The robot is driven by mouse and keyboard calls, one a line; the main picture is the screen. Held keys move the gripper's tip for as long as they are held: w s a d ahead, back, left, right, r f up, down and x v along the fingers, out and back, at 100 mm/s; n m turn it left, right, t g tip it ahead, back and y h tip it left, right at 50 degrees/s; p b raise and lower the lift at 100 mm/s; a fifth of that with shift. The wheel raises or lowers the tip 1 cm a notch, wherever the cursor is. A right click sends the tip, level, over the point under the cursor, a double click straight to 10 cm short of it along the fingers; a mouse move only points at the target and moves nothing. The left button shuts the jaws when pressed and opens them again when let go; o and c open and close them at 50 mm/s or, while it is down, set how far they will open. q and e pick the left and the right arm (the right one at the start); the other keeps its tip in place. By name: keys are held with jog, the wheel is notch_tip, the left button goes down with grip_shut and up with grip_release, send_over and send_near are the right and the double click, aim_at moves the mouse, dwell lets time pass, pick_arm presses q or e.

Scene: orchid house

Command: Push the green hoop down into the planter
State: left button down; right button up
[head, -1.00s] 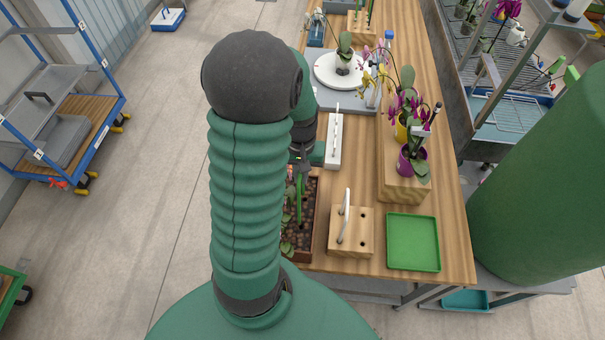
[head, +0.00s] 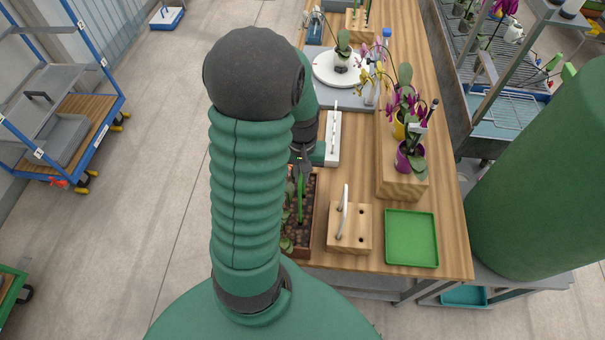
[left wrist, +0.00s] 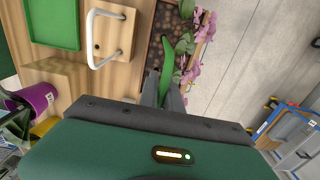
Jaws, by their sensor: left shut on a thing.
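The green hoop (head: 300,204) stands upright over the planter (head: 316,190), a brown box of pebbly bark with leafy plants. My left gripper (head: 301,170) is shut on the hoop, at the planter's far end in the head view. In the left wrist view the hoop (left wrist: 168,62) runs from my left gripper's fingertips (left wrist: 168,86) across the planter (left wrist: 147,60). My arm hides the planter's left part in the head view. I cannot tell how deep the hoop's ends sit in the bark. My right gripper is not in view.
A wooden block (head: 348,240) holding a white hoop (head: 343,212) stands right of the planter. Beyond are a green tray (head: 411,240) and a purple pot (head: 408,160) on a wooden riser (head: 400,188). A white bar-shaped thing (head: 333,140) lies behind the gripper.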

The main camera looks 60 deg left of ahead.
pick_arm(q)
jog(key=shift+a+f, duration=0.15)
jog(key=shift+a, duration=0.25)
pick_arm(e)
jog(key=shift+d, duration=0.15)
pick_arm(q)
jog(key=shift+d, duration=0.1)
jog(key=shift+d+p, duration=0.3)
jog(key=shift+d, duration=0.3)
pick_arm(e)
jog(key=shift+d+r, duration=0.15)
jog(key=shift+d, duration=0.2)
pick_arm(q)
jog(key=shift+a, duration=0.15)
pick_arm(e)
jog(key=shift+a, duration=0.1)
